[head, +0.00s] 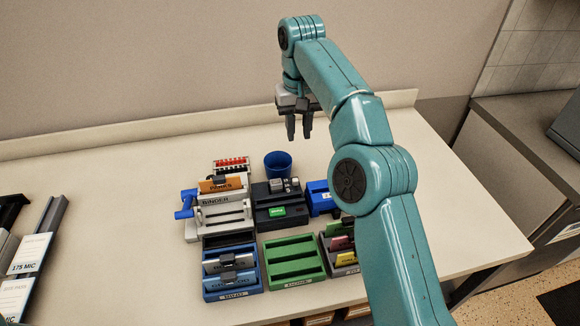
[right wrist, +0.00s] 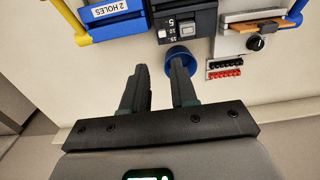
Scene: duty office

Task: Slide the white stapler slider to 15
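The stapler (head: 268,207) is a black unit with a green label in the middle of the head view. On its top is a small pale slider piece (head: 284,185), with markings too small to read there. In the right wrist view the stapler (right wrist: 205,18) is at the top, with the whitish slider (right wrist: 187,29) beside a number scale; a large 5 shows, and smaller numbers are hard to read. My right gripper (head: 299,133) is open and empty, raised behind the stapler, and apart from it. It also shows in the right wrist view (right wrist: 158,66). My left gripper is not in view.
A blue cup (head: 278,165) stands just behind the stapler, near my right fingers. A binder machine with a blue handle (head: 186,204) is left, a blue hole punch (head: 319,197) right. Green (head: 293,259) and blue trays (head: 231,284) lie in front. Bare counter (head: 120,200) is left.

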